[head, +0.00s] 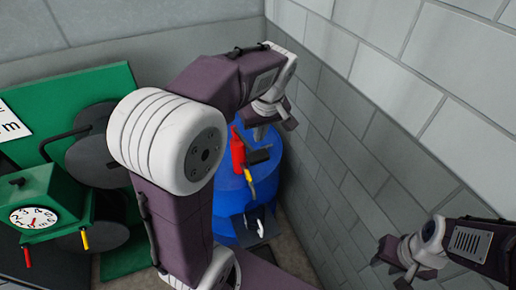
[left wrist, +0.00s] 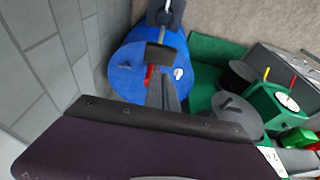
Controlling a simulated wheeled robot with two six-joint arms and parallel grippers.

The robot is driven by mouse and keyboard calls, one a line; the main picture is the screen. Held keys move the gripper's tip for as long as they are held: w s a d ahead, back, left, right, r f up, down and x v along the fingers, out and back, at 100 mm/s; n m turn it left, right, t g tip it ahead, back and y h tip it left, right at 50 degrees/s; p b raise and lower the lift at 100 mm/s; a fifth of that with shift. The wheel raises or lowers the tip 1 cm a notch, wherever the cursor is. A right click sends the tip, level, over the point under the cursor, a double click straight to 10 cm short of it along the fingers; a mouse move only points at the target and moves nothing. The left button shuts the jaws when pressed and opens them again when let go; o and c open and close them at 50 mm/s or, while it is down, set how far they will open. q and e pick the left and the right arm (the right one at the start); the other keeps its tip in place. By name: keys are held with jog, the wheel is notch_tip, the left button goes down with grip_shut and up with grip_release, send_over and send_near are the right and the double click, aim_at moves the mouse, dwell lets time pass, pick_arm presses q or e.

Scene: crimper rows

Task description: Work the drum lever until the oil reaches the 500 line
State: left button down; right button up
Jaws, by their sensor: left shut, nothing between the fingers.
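The blue drum (head: 228,205) stands in the corner by the wall; its top shows in the left wrist view (left wrist: 125,75). A red part (head: 238,150) rises from it, with a dark block (head: 257,157) and a yellow piece (head: 250,175) beside it. In the left wrist view the dark block (left wrist: 160,52) lies just beyond my left gripper's fingertips. My left gripper (head: 266,128) is shut and empty above the drum, apart from the red part. My right gripper (head: 392,264) hangs by the right wall, its jaw state unclear. No oil or 500 line is readable.
A dark stand (head: 252,224) with a small white part (head: 261,228) is in front of the drum. A green machine (head: 48,205) with a numbered dial and dark discs stands left. The block wall (head: 350,130) is close on the right.

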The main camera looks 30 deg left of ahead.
aim_at(257, 155)
pick_arm(q)
jog(key=x, duration=0.2)
jog(key=p+x, duration=0.1)
jog(key=x, duration=0.2)
jog(key=d+x, duration=0.1)
jog(key=x, duration=0.1)
jog(key=shift+f, duration=0.6)
jog(key=shift+s+a, duration=0.15)
jog(key=shift+s, duration=0.05)
pick_arm(e)
jog(key=shift+r, duration=0.75)
jog(key=shift+w, duration=0.1)
